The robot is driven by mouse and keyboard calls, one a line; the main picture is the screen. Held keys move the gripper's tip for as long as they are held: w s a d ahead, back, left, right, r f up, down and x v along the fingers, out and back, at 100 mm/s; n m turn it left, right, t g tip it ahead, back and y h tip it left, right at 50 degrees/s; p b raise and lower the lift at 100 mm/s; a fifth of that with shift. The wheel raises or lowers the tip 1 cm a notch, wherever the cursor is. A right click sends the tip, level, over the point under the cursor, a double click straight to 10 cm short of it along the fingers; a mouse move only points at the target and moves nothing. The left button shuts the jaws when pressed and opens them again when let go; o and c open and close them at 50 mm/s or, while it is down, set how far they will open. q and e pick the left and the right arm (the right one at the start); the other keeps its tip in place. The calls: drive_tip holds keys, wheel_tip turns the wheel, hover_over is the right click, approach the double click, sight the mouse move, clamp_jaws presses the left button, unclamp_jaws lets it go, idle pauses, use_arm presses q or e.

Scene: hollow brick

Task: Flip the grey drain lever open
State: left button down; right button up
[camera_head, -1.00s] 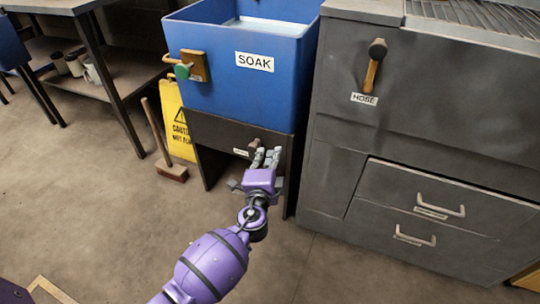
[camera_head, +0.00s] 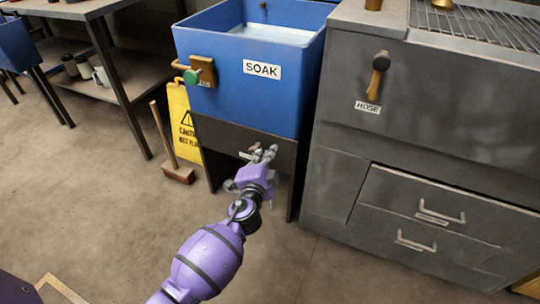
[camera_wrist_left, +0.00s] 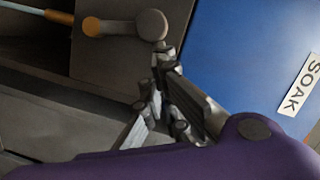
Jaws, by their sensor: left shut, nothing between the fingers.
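The drain lever shows best in the left wrist view (camera_wrist_left: 124,27), with a round grey hub and a short arm ending in an orange-brown tip. It is mounted on the dark panel under the blue tub (camera_head: 245,100) marked SOAK. In the head view only a small part of the lever (camera_head: 255,147) shows, just behind my fingers. My left gripper (camera_head: 264,153) is shut and empty, its fingertips up against the panel area beside the lever. In the left wrist view the fingertips (camera_wrist_left: 162,55) lie just below the hub; whether they touch it I cannot tell. My right gripper is out of view.
A grey cabinet (camera_head: 420,130) with a HOSE lever (camera_head: 376,76) and drawers stands close on the right. A green-knobbed valve (camera_head: 195,75) is on the tub's front. A yellow caution sign (camera_head: 183,120) and a broom (camera_head: 170,155) stand left. The floor in front is clear.

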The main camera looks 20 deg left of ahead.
use_arm(q)
drive_tip(key=a+f+n+g+h+p, duration=0.1)
drive_tip(key=a+f+n+h+p, duration=0.2)
drive_tip(key=a+n, duration=0.6)
drive_tip(key=shift+w+a+f+n+p, duration=0.2)
drive_tip(key=shift+a+n+p, duration=0.2)
drive_tip(key=shift+a+p, duration=0.9)
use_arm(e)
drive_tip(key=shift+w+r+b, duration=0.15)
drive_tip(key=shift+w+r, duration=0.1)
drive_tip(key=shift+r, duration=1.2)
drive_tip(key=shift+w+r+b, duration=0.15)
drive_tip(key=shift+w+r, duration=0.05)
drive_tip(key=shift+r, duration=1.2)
use_arm(q)
drive_tip(key=shift+a, duration=0.35)
drive_tip(key=s+r+p, duration=0.6)
drive_tip(key=s+p, duration=0.1)
drive_tip(key=s, duration=0.2)
drive_tip(key=shift+s+a+r, duration=0.2)
drive_tip(key=shift+s+a, duration=0.1)
drive_tip(key=shift+s, duration=0.05)
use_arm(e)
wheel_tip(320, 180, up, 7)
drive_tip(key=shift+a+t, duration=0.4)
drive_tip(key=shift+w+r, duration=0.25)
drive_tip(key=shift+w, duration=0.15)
